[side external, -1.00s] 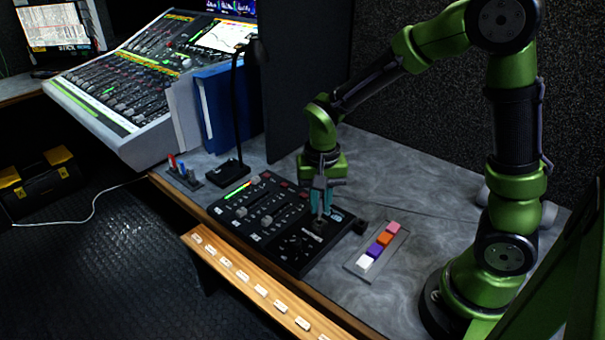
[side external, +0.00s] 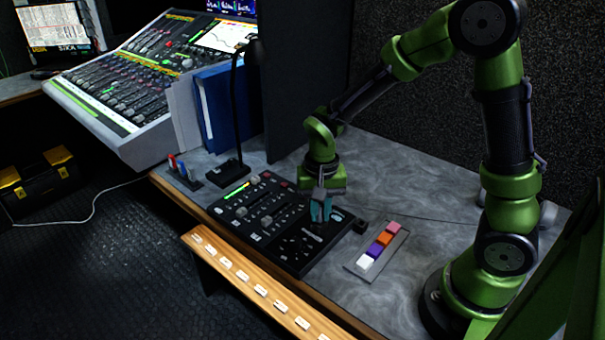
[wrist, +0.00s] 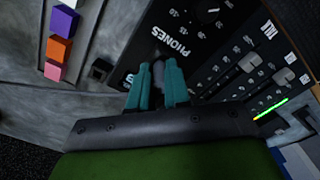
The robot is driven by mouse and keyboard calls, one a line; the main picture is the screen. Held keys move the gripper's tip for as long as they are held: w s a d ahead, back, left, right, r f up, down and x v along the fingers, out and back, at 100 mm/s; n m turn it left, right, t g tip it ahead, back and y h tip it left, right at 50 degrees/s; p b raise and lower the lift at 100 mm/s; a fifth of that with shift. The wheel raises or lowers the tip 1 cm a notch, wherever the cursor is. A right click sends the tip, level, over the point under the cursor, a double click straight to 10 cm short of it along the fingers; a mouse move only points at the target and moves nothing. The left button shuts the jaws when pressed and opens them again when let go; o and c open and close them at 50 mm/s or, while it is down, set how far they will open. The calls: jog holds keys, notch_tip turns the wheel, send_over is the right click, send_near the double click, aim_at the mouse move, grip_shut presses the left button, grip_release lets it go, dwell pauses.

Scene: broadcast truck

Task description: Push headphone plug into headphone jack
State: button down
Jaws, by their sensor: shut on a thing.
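In the wrist view my gripper (wrist: 158,76) is shut on a small grey piece, which I take to be the headphone plug (wrist: 161,60). The plug is mostly hidden between the fingers. The fingertips are beside the white PHONES label (wrist: 171,43) on the panel. The jack cannot be made out; the fingers and plug cover that spot. I cannot tell whether the plug is in the jack.
A small black block (side external: 360,227) stands at the panel's right corner. A grey strip with white, purple, orange and pink blocks (side external: 377,245) lies right of it. A wooden rail (side external: 250,283) runs along the front.

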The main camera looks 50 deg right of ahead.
aim_at(320, 207)
jog(key=shift+f, duration=0.2)
jog(key=c, duration=1)
grip_release()
notch_tip(320, 207, up, 17)
